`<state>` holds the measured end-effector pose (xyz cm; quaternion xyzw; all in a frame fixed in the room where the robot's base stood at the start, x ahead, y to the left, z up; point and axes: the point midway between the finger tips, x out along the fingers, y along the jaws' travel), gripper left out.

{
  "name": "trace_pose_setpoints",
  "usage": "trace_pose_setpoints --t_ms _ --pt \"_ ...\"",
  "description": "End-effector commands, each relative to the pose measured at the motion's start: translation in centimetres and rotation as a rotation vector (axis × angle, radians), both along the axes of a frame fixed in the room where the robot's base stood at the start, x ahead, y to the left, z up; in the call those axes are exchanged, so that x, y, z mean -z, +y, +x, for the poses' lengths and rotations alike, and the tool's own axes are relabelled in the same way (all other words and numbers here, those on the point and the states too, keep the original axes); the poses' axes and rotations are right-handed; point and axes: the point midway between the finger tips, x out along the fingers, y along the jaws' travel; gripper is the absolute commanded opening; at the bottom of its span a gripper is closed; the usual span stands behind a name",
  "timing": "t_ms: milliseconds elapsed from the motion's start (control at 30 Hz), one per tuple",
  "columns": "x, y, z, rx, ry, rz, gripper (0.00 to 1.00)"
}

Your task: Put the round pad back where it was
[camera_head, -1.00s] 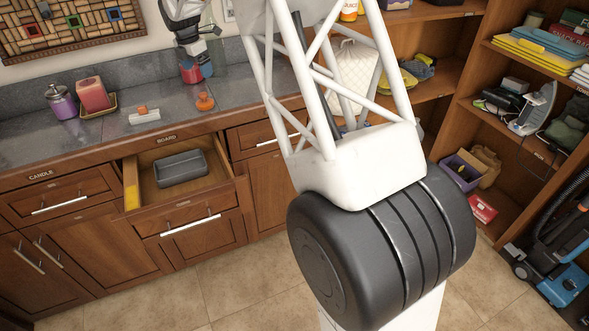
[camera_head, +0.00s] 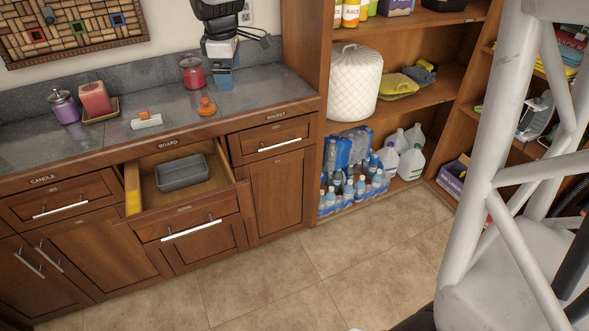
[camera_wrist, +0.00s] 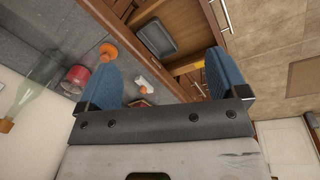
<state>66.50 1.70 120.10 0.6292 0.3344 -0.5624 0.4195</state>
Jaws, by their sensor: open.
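I cannot pick out a round pad for certain. A small orange piece with a round base (camera_head: 206,106) sits on the counter; it also shows in the wrist view (camera_wrist: 108,52), beside the left finger. My gripper (camera_head: 222,82) has blue fingers and points down above the back of the counter, right of a red lidded jar (camera_head: 193,72). In the wrist view my gripper (camera_wrist: 163,78) is open, its fingers wide apart with nothing held between them. The board drawer (camera_head: 145,187) is pulled out and holds a grey tray (camera_head: 182,172) and a yellow item.
A white roll-like item with an orange top (camera_head: 147,121), a red candle (camera_head: 96,100) and a purple jar (camera_head: 63,106) stand on the counter. A tall shelf at right holds a white quilted cover (camera_head: 354,84) and bottled water (camera_head: 352,190). The floor in front is clear.

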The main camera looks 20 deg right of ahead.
Motion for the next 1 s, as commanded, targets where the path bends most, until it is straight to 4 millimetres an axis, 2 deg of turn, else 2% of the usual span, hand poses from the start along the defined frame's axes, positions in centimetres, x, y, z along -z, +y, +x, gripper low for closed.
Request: trace_pose_setpoints --t_ms 33,500,767,1000 --pt "-0.3 -0.2 -1.7 0.043 -0.008 0.008 0.92" --pt "-0.1 -1.4 -15.5 0.475 -0.058 0.098 0.92" --pt "1.5 -1.8 -23.0 0.712 -0.081 0.151 0.92" --pt "3.7 -2.0 -29.5 0.93 -0.1 0.203 0.92"
